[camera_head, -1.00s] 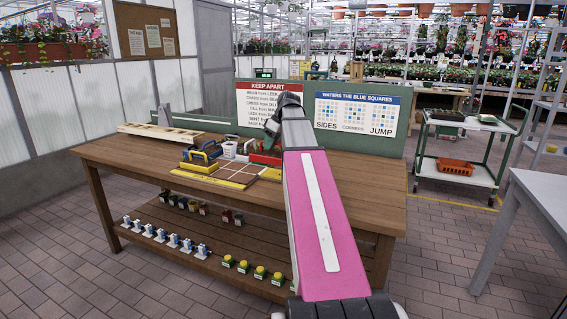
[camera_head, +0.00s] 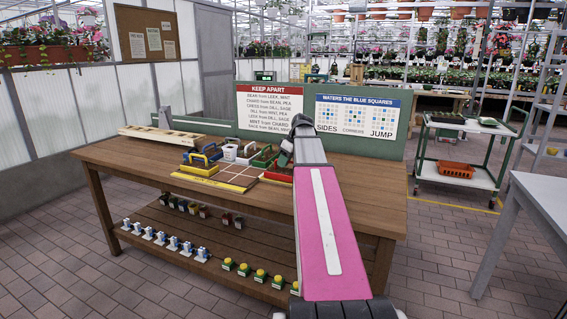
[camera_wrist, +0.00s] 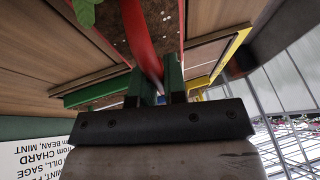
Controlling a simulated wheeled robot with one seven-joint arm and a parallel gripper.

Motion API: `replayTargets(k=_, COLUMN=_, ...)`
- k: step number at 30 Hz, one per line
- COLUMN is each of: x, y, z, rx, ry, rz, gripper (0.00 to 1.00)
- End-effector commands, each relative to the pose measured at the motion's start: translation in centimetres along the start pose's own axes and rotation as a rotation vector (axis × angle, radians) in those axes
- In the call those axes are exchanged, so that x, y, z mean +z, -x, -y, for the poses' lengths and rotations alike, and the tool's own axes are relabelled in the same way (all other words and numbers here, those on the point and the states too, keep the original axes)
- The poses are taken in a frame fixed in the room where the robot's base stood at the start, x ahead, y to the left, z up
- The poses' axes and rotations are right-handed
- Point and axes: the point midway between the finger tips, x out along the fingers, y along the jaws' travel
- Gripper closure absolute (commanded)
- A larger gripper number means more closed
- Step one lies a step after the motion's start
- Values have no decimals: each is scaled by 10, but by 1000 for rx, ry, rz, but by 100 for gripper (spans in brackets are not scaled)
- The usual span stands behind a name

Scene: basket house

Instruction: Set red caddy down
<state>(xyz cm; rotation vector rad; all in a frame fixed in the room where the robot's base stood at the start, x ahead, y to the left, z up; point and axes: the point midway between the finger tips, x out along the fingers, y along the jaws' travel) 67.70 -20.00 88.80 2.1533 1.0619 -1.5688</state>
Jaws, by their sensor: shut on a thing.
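My gripper (camera_wrist: 157,92) is shut on the red handle (camera_wrist: 146,45) of the red caddy. In the wrist view the caddy's red side (camera_wrist: 181,18) and dark soil show beyond the fingers. In the head view my arm hides most of the caddy, and a red part (camera_head: 276,177) shows just left of the arm over the bench (camera_head: 190,215). My gripper (camera_head: 286,158) is small and partly hidden there. I cannot tell whether the caddy touches the bench.
Blue, yellow, white and green caddies stand close together left of my gripper, by a yellow-edged board (camera_head: 220,182) with squares. A pale wooden rack (camera_head: 160,140) lies at the bench's back left. Sign boards (camera_head: 270,108) stand behind. The bench's right part (camera_head: 365,195) is clear.

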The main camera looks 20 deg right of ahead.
Motion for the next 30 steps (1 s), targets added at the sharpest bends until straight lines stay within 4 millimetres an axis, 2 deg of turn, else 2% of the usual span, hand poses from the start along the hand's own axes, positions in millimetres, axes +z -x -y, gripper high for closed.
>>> replayTargets(k=7, x=1, y=-2, z=0, rx=0, ry=0, rz=0, gripper=100)
replayTargets(k=9, x=1, y=-2, z=0, rx=0, ry=0, rz=0, gripper=72)
replayTargets(k=10, x=1, y=-2, z=0, rx=0, ry=0, rz=0, gripper=62)
replayTargets(k=22, x=0, y=3, z=0, rx=0, ry=0, rz=0, gripper=62)
replayTargets(k=26, x=-1, y=20, z=-1, rx=1, ry=0, rz=-1, gripper=62)
replayTargets(k=30, x=-1, y=48, z=-1, rx=2, ry=-1, rz=-1, gripper=62)
